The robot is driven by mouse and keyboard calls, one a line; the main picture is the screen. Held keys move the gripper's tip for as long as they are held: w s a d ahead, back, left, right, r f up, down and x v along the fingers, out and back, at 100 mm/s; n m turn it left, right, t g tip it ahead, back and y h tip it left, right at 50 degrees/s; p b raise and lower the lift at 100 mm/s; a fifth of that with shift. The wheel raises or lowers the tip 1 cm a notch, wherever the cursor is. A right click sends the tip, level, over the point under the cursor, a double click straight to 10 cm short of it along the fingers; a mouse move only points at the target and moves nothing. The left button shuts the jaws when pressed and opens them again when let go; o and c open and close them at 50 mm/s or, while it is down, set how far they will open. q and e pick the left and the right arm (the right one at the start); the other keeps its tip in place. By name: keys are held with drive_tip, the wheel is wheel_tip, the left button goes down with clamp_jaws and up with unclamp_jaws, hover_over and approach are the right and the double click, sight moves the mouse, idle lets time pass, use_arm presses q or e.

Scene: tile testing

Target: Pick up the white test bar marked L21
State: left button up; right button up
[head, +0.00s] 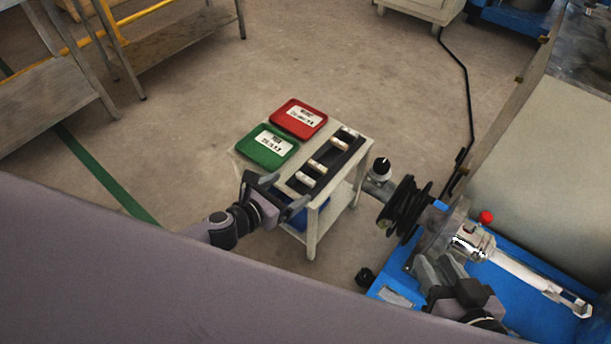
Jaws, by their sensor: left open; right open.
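Several white test bars lie across a black rack (325,155) on a small light table. One white bar (305,180) is at the rack's near end, another (317,166) just behind it, and others (339,144) lie toward the far end. The marking L21 is too small to read on any of them. My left gripper (280,190) is open at the table's near left edge, close to the near end of the rack, holding nothing visible. My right gripper (438,268) is open over the blue-based machine at right, away from the bars.
A green tray (248,147) and a red tray (280,113), both with white labels, sit left of the rack. A machine with a blue base (520,304), black ribbed part (404,208) and red knob (486,217) stands right of the table. Open floor lies behind the table.

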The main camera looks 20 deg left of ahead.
sight(304, 179)
use_arm(q)
drive_tip(key=shift+n, duration=0.3)
drive_tip(key=w+f+b, duration=0.2)
drive_tip(key=w, duration=0.1)
drive_tip(key=w+d+f+b, duration=0.1)
drive_tip(key=w+b, duration=0.1)
drive_tip(key=shift+f, duration=0.3)
drive_tip(key=shift+w+d+f, duration=0.15)
drive_tip(key=shift+w+d, duration=0.05)
drive_tip(key=shift+w, duration=0.35)
use_arm(e)
drive_tip(key=a, duration=0.1)
drive_tip(key=a+y, duration=0.1)
drive_tip(key=w+a+f+y, duration=0.1)
drive_tip(key=shift+a+m, duration=0.25)
drive_tip(key=shift+m, duration=0.05)
use_arm(q)
drive_tip(key=c, duration=1.1)
